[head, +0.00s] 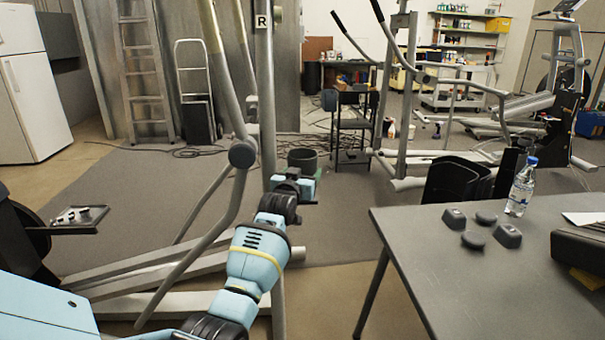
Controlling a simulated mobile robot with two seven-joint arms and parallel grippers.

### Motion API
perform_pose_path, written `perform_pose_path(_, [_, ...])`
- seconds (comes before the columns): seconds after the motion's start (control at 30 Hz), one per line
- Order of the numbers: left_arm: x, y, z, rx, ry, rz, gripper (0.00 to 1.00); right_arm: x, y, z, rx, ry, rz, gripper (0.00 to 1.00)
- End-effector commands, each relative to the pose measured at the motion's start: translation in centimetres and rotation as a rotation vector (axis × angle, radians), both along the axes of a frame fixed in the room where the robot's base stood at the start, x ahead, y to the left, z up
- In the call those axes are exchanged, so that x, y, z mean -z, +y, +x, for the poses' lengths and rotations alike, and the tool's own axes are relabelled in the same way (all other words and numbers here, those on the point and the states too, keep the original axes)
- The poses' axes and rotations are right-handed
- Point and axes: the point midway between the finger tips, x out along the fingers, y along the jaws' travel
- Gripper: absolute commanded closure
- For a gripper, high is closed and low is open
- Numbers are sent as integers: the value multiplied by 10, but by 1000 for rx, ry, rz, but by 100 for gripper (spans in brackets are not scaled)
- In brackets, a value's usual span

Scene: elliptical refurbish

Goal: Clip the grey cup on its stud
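Two round dark grey cap-like pieces, one at the back (486,217) and one nearer (473,240), lie on the grey table (440,290) at the right. I cannot tell whether either is the grey cup. A rounded dark grey cap (242,153) sits at the pivot of the near elliptical machine's swing arm. I cannot make out a bare stud. My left gripper (304,190) is beside the machine's upright, left of the table and well apart from the pieces on it. Its fingers are too small and turned away to read. My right gripper is not seen.
Two blocky dark pieces (508,236) (454,218) and a water bottle (524,187) stand on the table. The near machine's upright (266,90) and sloping bars stand close to my arm. The table's front is clear.

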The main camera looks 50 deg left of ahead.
Motion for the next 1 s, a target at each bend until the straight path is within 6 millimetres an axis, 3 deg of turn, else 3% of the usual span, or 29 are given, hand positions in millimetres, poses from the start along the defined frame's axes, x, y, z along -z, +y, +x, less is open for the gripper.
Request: perform_pose_path(1.0, [14,0,0,0,0,0,54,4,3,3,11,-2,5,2])
